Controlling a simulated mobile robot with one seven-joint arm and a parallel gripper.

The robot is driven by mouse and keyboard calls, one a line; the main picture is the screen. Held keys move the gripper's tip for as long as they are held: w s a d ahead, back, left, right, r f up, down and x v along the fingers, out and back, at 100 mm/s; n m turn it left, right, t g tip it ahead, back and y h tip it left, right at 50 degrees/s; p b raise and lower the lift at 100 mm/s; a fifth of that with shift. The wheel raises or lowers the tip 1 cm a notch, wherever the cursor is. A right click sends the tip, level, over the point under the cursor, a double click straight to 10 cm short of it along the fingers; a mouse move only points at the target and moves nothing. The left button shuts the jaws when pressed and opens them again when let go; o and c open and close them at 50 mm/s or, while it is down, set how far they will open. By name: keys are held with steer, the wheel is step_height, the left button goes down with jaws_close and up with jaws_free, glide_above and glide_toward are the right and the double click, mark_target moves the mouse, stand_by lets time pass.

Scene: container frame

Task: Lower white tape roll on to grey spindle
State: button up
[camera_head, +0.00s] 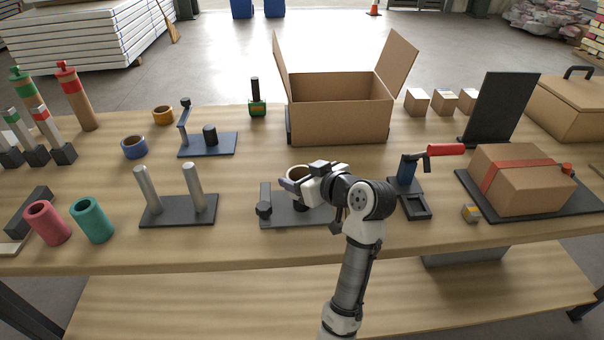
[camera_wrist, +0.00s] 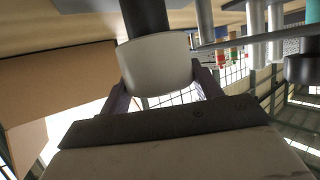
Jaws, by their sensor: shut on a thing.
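The white tape roll (camera_head: 291,171) is in my gripper (camera_head: 293,184), above a dark base plate (camera_head: 276,219) at the middle of the bench. The roll's upper opening shows brown cardboard. In the wrist view the white roll (camera_wrist: 156,64) sits between both fingers of my gripper (camera_wrist: 160,88), which touch its sides. The dark grey spindle (camera_wrist: 146,16) lines up with the roll on its base side. Its lower part (camera_head: 301,206) shows below the roll in the head view. I cannot tell whether the spindle's tip is inside the roll. My wrist hides part of the plate.
A knob (camera_head: 264,208) and upright stand left of the spindle on the same plate. A two-post stand (camera_head: 178,217) is further left. A blue tool with a red handle (camera_head: 445,149) is close on the right. An open carton (camera_head: 340,121) stands behind.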

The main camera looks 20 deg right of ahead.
steer(key=shift+f+b, duration=1.3)
steer(key=shift+f, duration=0.8)
steer(key=o, duration=1.1)
steer(key=shift+c, duration=0.2)
steer(key=b+v, duration=0.2)
steer(key=v, duration=1.2)
